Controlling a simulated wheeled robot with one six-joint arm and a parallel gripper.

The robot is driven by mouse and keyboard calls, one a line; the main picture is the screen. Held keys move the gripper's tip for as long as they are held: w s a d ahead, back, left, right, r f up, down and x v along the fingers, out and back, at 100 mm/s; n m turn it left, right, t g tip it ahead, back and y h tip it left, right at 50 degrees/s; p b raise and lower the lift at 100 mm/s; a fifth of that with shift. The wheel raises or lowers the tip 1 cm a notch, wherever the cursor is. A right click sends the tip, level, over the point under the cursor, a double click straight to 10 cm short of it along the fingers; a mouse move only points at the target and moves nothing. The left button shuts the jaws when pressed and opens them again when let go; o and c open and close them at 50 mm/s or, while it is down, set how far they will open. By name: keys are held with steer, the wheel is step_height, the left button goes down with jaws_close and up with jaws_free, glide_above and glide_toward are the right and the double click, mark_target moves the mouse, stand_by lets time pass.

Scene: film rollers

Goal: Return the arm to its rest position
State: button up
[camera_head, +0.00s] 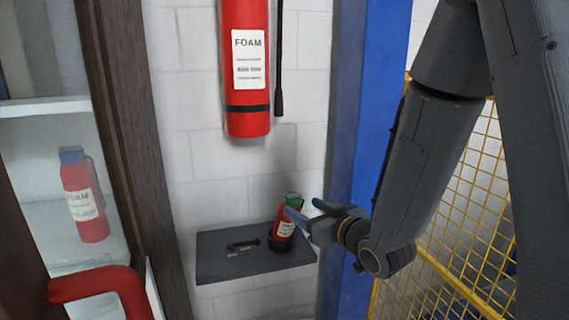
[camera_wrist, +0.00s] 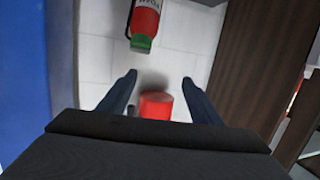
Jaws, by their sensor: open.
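My gripper (camera_head: 304,208) is open at the end of my arm, which reaches in from the right in the head view. Its fingers also show in the wrist view (camera_wrist: 158,79), spread, with nothing gripped between them. A small red extinguisher with a green top (camera_head: 284,229) stands in a dark holder on a dark grey shelf (camera_head: 222,262). In the head view the gripper is just right of it, one fingertip overlapping its edge. The wrist view is upside down and shows this extinguisher (camera_wrist: 145,22) beyond the fingertips, apart from them.
A large red foam extinguisher (camera_head: 246,112) with a black hose hangs on the white wall above the shelf. A blue post (camera_head: 375,110) and yellow mesh fence (camera_head: 482,165) stand right. An open wood-framed cabinet at left holds another extinguisher (camera_head: 84,205).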

steer(key=s+d+f+m+g+h+b, duration=0.2)
steer(key=s+d+f+g+h, duration=0.1)
steer(key=d+f, duration=0.35)
steer(key=s+d+f+m+g+h+b, duration=0.25)
steer(key=d+f+h, duration=0.2)
steer(key=f, duration=0.25)
steer(key=s+d+f+g+b, duration=0.1)
steer(key=s+g, duration=0.3)
steer(key=s, duration=0.4)
steer(key=s+d+f+m+g+b, duration=0.1)
steer(key=s+f+g+b, duration=0.2)
steer(key=s, duration=0.5)
steer(key=shift+d+f+g, duration=0.3)
steer(key=shift+f+g, duration=0.1)
steer(key=shift+g, duration=0.15)
steer(key=shift+m, duration=0.25)
